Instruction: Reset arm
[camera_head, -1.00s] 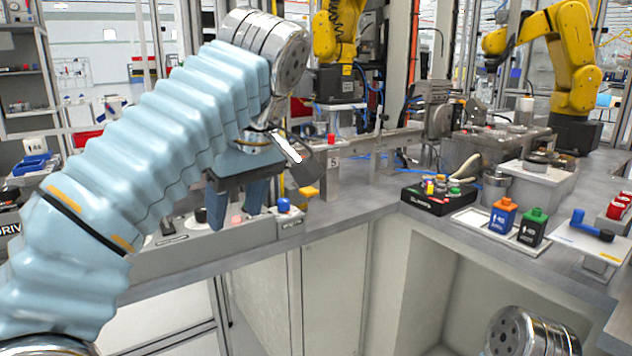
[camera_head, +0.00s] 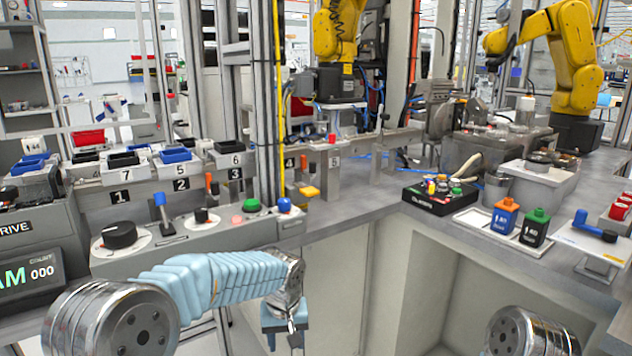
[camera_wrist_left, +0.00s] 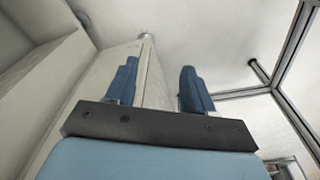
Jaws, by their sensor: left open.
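My left arm (camera_head: 225,280) reaches in from the lower left, below the front edge of the counter. My left gripper (camera_head: 284,340) hangs down in front of the pale cabinet, partly cut off by the bottom of the head view. In the left wrist view its two blue fingers (camera_wrist_left: 160,88) stand wide apart with nothing between them. A metal joint of my right arm (camera_head: 530,335) shows at the lower right. My right gripper is out of view.
A control panel with a black knob (camera_head: 119,235), a blue-topped lever (camera_head: 161,208) and a green button (camera_head: 252,205) lines the counter above my left arm. A black button box (camera_head: 438,196) and orange (camera_head: 504,214) and green (camera_head: 535,226) containers stand right. The space before the cabinet is clear.

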